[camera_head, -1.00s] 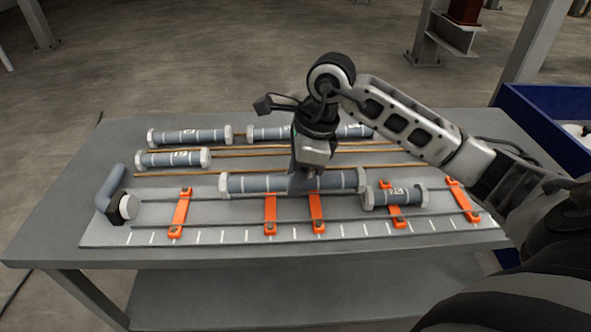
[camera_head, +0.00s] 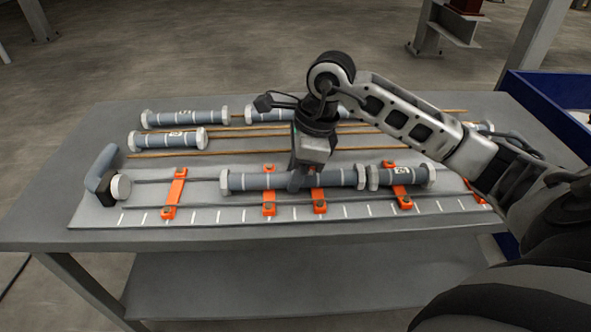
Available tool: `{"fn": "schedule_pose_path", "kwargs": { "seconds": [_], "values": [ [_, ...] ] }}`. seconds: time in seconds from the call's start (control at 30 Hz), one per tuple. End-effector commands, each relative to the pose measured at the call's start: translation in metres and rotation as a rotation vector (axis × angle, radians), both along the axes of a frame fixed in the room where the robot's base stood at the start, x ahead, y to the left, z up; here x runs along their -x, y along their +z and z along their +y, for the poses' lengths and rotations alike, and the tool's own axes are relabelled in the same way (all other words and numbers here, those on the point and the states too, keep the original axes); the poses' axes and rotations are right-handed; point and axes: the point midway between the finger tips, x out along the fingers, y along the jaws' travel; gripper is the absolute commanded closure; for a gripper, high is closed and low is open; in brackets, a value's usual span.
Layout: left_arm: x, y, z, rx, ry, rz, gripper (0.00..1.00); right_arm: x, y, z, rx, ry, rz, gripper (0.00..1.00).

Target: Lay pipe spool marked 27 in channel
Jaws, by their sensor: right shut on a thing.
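My right gripper (camera_head: 300,180) is shut around the middle of a long grey pipe spool (camera_head: 258,181) with pale end flanges and white rings. No number can be read on this spool. It lies level over the channel (camera_head: 145,199), between the thin rails and across the orange straps (camera_head: 268,199). It looks low in the channel, but I cannot tell whether it rests on the bottom. A short spool (camera_head: 385,178) with a white label lies in the channel just right of it. Their facing flanges are very close or touching. My left gripper is not in view.
Several other spools lie on wooden strips behind, including a short labelled one (camera_head: 165,139) and a long one (camera_head: 185,118). The left channel stretch is empty. A blue bin (camera_head: 545,110) is at right.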

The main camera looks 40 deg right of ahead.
Motion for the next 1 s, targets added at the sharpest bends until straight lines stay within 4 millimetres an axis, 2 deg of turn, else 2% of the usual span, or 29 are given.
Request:
{"fn": "schedule_pose_path", "kwargs": {
  "seconds": [0.07,0.1,0.17,0.43,0.57,0.77,1.0],
  "values": [
    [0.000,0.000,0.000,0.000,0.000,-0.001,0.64,0.000,0.001,0.000,0.000,0.000,-0.001,0.98],
    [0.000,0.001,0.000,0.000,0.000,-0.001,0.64,0.000,0.001,0.000,0.000,0.000,-0.001,0.65],
    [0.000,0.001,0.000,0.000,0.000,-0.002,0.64,0.000,0.001,0.000,0.000,0.000,-0.001,0.48],
    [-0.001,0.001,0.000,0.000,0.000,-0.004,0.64,0.000,0.000,0.000,0.000,0.000,0.000,0.47],
    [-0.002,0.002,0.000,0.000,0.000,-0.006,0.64,0.000,0.008,-0.002,0.002,0.000,-0.003,0.47],
    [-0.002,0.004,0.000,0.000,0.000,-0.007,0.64,0.005,0.044,-0.011,0.003,-0.002,-0.006,0.47],
    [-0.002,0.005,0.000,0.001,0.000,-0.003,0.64,0.013,0.101,-0.024,0.002,-0.002,-0.007,0.47]
  ]
}}
